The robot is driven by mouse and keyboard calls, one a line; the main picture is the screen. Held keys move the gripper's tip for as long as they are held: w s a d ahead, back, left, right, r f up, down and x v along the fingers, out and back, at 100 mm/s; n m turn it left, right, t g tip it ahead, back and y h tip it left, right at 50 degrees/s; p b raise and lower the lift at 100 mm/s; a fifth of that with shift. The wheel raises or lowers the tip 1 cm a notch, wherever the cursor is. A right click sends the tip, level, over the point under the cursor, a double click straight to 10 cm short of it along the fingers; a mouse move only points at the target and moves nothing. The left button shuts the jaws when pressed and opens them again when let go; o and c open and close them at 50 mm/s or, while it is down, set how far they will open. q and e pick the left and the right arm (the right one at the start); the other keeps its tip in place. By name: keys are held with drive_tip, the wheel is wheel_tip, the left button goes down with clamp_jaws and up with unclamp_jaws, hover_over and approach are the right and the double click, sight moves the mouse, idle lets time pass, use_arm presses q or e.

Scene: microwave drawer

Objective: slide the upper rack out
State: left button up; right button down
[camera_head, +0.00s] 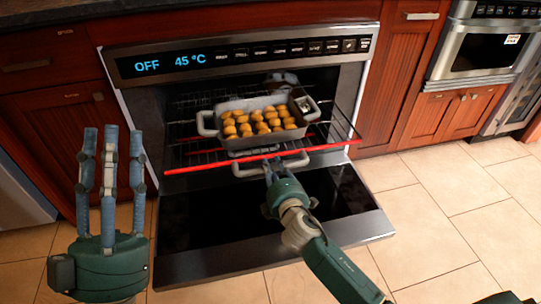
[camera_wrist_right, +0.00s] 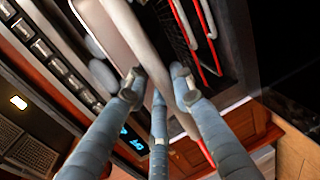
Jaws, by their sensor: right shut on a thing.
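The upper rack (camera_head: 340,123) is a dark wire shelf with a red front bar, partly out of the open oven (camera_head: 130,110). A pale grey dish (camera_head: 209,122) of several round golden pieces sits over the racks. A pale curved handle (camera_head: 240,170) shows just under the red bar. My right gripper (camera_head: 271,168) is at the front of the rack, its fingers shut around the pale handle; in the right wrist view the fingers close about this pale bar (camera_wrist_right: 150,45). Whether it also touches the red bar is hard to tell. My left gripper (camera_head: 110,150) is open and empty, fingers pointing up, left of the oven.
The oven door (camera_head: 190,245) is folded down in front, below my right arm. The oven display reads OFF and 45 °C. Red-brown wooden cabinets flank the oven, and a second appliance (camera_head: 485,50) stands at right. Tiled floor (camera_head: 450,200) is clear at right.

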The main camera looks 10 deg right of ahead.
use_arm(q)
drive_tip(key=shift+w+d+f+g, duration=0.1)
drive_tip(key=shift+w+f+g, duration=0.3)
drive_tip(key=shift+f, duration=0.2)
drive_tip(key=shift+w+d+f+g, duration=0.1)
drive_tip(key=shift+w+f+g, duration=0.25)
drive_tip(key=shift+f, duration=0.25)
use_arm(e)
drive_tip(key=shift+s, duration=0.9)
drive_tip(key=c, duration=1.5)
unclamp_jaws()
drive_tip(key=shift+f, duration=0.1)
drive_tip(key=s, duration=0.4)
drive_tip(key=s+r, duration=0.1)
drive_tip(key=s, duration=0.3)
drive_tip(key=s+r, duration=0.1)
drive_tip(key=s, duration=0.2)
drive_tip(key=shift+s+r, duration=0.2)
drive_tip(key=shift+s, duration=0.2)
